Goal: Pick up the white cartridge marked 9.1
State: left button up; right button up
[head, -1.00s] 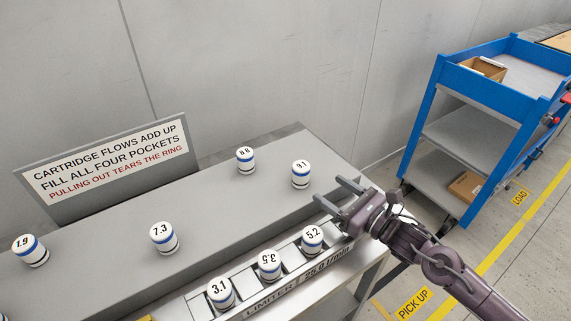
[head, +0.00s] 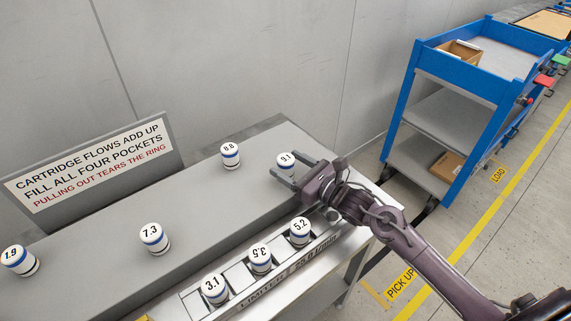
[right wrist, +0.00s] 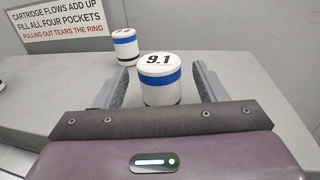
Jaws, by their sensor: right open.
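The white cartridge marked 9.1 (head: 286,160) has a blue band and stands upright near the far right end of the grey bench top. In the right wrist view the 9.1 cartridge (right wrist: 159,80) stands between the fingers, with a gap visible on the left side and a smaller one on the right. My right gripper (head: 290,174) is open, with its fingers reaching around the cartridge. It also shows in the right wrist view (right wrist: 160,90). In the head view the fingers hide the cartridge's lower part. My left gripper is not in view.
The cartridge marked 8.8 (head: 231,155) stands left of 9.1, behind it in the wrist view. Cartridges 7.3 (head: 154,238) and 1.9 (head: 19,260) stand further left. Cartridges 3.1 (head: 214,288), 3.5 (head: 260,258) and 5.2 (head: 301,231) sit in the front rack. A blue cart (head: 478,62) stands right.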

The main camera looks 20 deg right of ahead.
jog(key=c, duration=1.2)
jog(key=shift+o, duration=0.2)
